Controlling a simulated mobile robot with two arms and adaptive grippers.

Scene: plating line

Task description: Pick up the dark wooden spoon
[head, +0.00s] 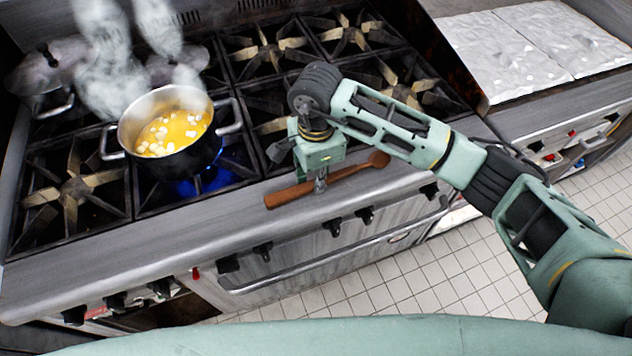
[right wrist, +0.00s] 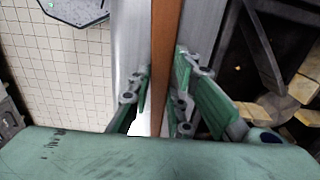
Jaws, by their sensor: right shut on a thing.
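The dark wooden spoon (head: 285,196) lies along the stove's front ledge, its bowl end at the right and its handle end at the left. My right gripper (head: 320,184) points down over the middle of the spoon and is shut on it. In the right wrist view the spoon (right wrist: 164,62) runs up the picture as a brown strip between the fingers of my right gripper (right wrist: 160,92). I cannot tell whether the spoon touches the ledge or is slightly above it. My left gripper is not in view.
A steaming pot (head: 183,160) of yellow soup with white cubes stands over a blue flame left of my right gripper. Several burner grates (head: 70,195) surround it. Knobs and a rail (head: 330,270) line the stove front. A white-topped counter (head: 510,55) is at right.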

